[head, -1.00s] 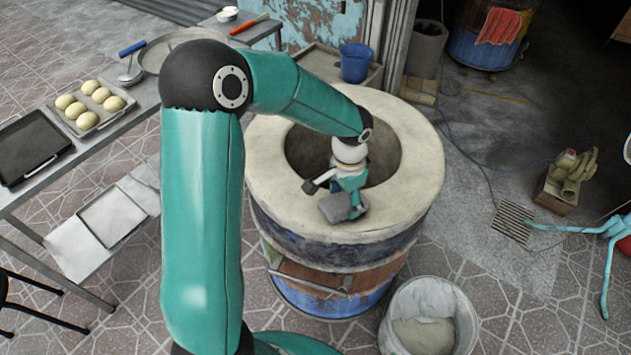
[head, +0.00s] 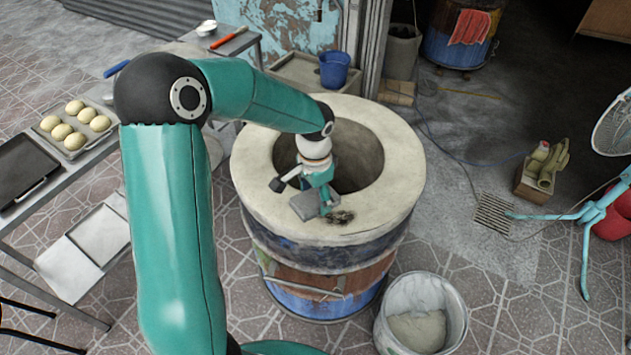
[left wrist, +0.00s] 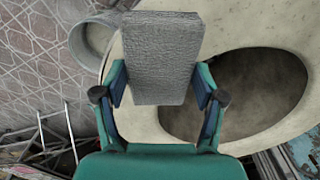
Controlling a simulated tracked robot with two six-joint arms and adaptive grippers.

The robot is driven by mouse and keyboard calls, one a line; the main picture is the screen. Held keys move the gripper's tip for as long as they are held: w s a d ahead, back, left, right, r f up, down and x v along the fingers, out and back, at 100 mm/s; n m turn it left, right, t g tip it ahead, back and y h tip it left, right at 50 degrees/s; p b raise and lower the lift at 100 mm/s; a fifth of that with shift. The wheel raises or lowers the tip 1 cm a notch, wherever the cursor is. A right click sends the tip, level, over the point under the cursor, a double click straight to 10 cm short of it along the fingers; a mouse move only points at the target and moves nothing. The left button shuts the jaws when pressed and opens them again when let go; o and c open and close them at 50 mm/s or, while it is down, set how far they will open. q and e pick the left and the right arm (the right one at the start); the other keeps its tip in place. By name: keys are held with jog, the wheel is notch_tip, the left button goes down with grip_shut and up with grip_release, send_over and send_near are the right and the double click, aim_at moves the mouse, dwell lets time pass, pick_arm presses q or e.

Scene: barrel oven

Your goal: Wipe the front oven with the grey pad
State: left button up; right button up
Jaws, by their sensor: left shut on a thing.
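The front oven (head: 400,185) is a barrel with a wide pale rim around a dark round opening. A dark sooty mark (head: 340,217) lies on the near part of its rim. My left gripper (head: 317,180) is shut on the grey pad (head: 305,205), which is at the near-left rim, just left of the mark. I cannot tell if the pad touches the rim. In the left wrist view, the rough grey pad (left wrist: 160,55) sits between both fingers, with the oven opening (left wrist: 245,95) to its right. The mark is not visible there. My right gripper is not in view.
A lined bucket (head: 420,315) stands on the floor at the oven's near right. A table with a tray of dough balls (head: 75,130) is at left. A blue bucket (head: 334,68) stands behind the oven. A fan (head: 612,125) is at right.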

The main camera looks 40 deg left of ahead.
pick_arm(q)
jog(key=shift+r+p, duration=0.85)
jog(key=shift+r, duration=0.6)
jog(key=shift+f+b, duration=0.35)
jog(key=shift+b, duration=0.55)
jog(key=t+b, duration=0.1)
jog(key=b, duration=0.1)
jog(key=shift+s+a+f+b, duration=0.1)
jog(key=shift+f+b, duration=0.1)
jog(key=shift+b, duration=0.1)
jog(key=shift+t+b, duration=0.4)
jog(key=shift+b, duration=0.05)
jog(key=shift+r, duration=0.1)
jog(key=shift+s, duration=0.15)
